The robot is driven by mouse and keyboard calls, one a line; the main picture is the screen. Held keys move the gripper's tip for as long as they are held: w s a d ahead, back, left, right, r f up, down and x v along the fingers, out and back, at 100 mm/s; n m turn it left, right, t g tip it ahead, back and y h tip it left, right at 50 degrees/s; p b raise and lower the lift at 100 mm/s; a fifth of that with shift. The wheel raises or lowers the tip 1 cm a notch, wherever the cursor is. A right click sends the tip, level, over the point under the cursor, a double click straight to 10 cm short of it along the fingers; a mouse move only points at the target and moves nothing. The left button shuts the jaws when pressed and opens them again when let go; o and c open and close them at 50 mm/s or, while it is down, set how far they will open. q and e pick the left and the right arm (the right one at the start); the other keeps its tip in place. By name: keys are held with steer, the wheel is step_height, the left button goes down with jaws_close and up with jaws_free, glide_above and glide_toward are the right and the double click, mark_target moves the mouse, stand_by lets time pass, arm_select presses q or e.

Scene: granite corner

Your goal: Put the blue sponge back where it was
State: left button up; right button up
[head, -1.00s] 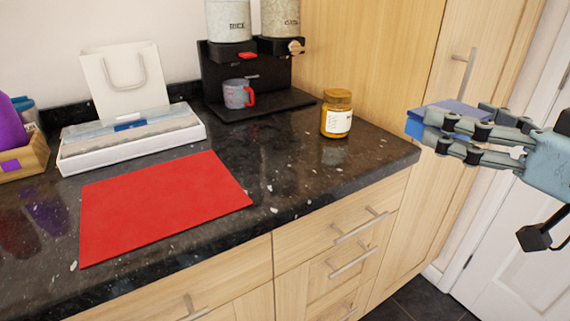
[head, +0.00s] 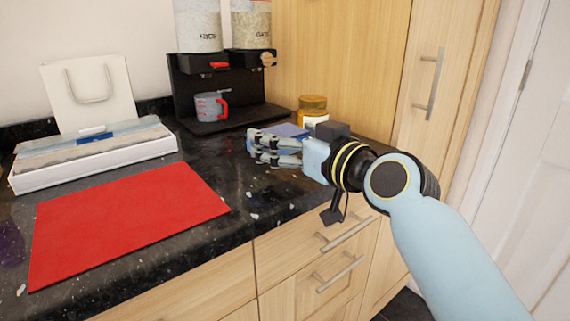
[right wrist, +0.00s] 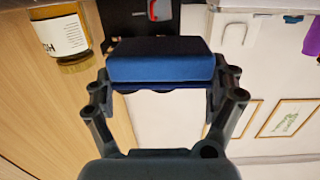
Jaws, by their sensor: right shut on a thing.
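In the right wrist view the sponge (right wrist: 160,60) spans the space between the fingertips of the gripper (right wrist: 160,88). In the head view the fingers and wrist hide much of the sponge. The gripper is to the right of the red mat (head: 120,215) and in front of the dispenser. My left gripper is not in view.
A black dispenser stand (head: 185,85) holds a grey cup with a red handle (head: 208,106). A white box (head: 95,160) and a white bag (head: 90,95) stand at the left. Bare granite (head: 225,180) lies right of the mat.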

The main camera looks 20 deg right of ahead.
mark_target(286, 177)
steer(key=shift+a+f+b, duration=0.1)
steer(key=shift+f+b, duration=0.5)
steer(key=shift+f, duration=1.5)
steer(key=shift+f, duration=0.1)
steer(key=o, duration=0.7)
steer(key=shift+c, duration=0.2)
